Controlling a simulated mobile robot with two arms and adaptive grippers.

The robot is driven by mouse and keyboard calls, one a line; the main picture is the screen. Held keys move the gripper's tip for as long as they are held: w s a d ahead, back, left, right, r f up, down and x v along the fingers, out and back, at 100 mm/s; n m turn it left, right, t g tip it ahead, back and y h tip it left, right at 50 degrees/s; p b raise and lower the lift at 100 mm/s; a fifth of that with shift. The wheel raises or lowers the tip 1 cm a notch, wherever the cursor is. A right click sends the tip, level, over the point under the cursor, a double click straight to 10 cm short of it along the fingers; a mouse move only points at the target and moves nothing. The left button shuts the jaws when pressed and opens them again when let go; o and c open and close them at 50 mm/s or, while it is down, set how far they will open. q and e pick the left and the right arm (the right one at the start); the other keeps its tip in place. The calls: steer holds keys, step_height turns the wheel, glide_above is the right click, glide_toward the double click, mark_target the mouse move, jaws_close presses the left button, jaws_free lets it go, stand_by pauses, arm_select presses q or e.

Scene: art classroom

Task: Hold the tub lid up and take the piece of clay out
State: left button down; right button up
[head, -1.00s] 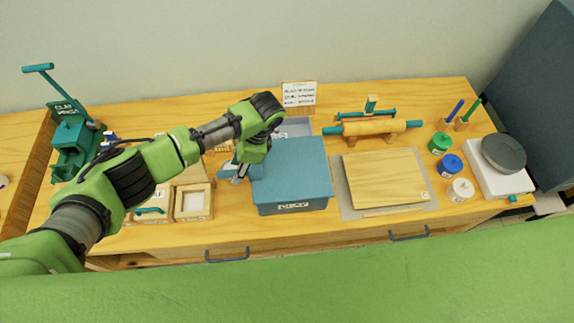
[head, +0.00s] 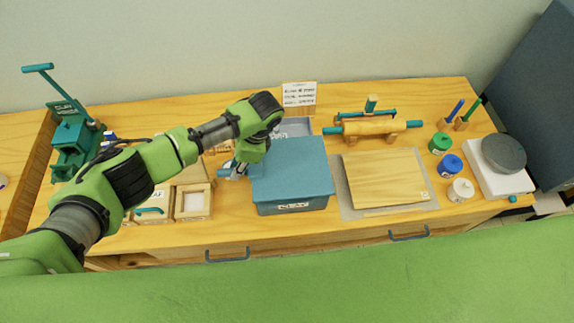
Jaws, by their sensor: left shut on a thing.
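The blue-grey clay tub (head: 296,206) stands on the wooden table with a label on its front. Its lid (head: 290,166) looks flat on top and down. My left gripper (head: 238,170) is at the tub's left side, by the lid's left edge. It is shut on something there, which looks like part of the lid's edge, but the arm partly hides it. The piece of clay is not visible. My right gripper is not in view.
A wooden board (head: 384,180) on a grey mat lies right of the tub. A rolling pin (head: 372,127) and a card (head: 299,95) stand behind. Paint jars (head: 450,165) and a scale (head: 500,178) are at the right. A teal clay press (head: 76,140) and wooden boxes (head: 193,202) are at the left.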

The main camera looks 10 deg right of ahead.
arm_select(q)
steer(key=shift+w+r, duration=0.3)
steer(key=shift+r, duration=0.65)
steer(key=shift+w+r, duration=0.3)
steer(key=shift+r, duration=0.6)
steer(key=w+r+b, duration=0.1)
steer(key=w+r, duration=0.4)
steer(key=w, duration=0.2)
steer(key=shift+r+b, duration=0.35)
stand_by(0.5)
